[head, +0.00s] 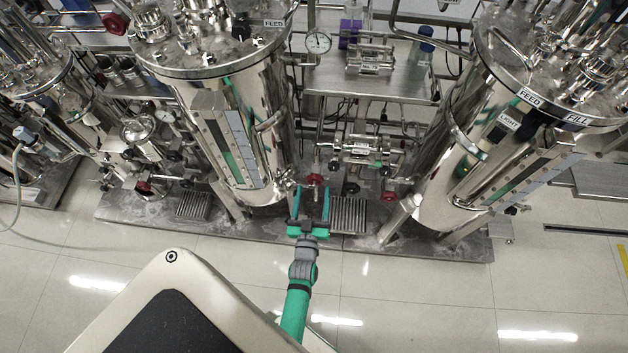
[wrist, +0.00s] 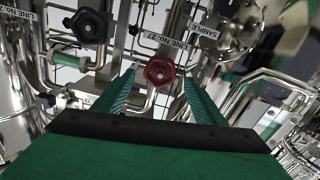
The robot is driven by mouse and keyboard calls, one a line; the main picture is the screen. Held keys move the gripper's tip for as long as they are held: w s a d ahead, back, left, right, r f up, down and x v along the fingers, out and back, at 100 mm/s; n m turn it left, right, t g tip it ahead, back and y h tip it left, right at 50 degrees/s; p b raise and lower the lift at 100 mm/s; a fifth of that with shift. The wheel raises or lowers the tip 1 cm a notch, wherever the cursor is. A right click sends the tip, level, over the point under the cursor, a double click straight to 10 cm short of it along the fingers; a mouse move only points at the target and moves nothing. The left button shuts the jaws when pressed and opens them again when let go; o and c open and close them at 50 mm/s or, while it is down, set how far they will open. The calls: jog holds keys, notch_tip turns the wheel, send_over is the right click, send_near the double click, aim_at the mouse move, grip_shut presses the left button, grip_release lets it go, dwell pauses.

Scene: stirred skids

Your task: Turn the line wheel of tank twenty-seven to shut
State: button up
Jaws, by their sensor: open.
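A red line wheel (wrist: 160,73) sits in the wrist view straight ahead, between my two fingertips. A tag reading "LINE NO 27" (wrist: 173,27) stands just above it, and a "SAMPLE 27" tag (wrist: 205,25) is to its right. In the head view the red wheel (head: 314,179) is low between the two big tanks, at the fingertips. My gripper (head: 312,192) is open, one green finger on each side of the wheel. In the wrist view my gripper (wrist: 159,80) shows a gap beside the wheel on both sides; I cannot tell contact in depth.
A black wheel (wrist: 88,24) and pipes lie close at upper left in the wrist view. Another red wheel (head: 390,196) is to the right in the head view. A steel tank (head: 262,140) stands left, another (head: 440,190) right. Floor in front is clear.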

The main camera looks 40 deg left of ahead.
aim_at(314, 182)
jog(key=shift+x, duration=2.6)
jog(key=shift+c, duration=0.5)
jog(key=c, duration=0.9)
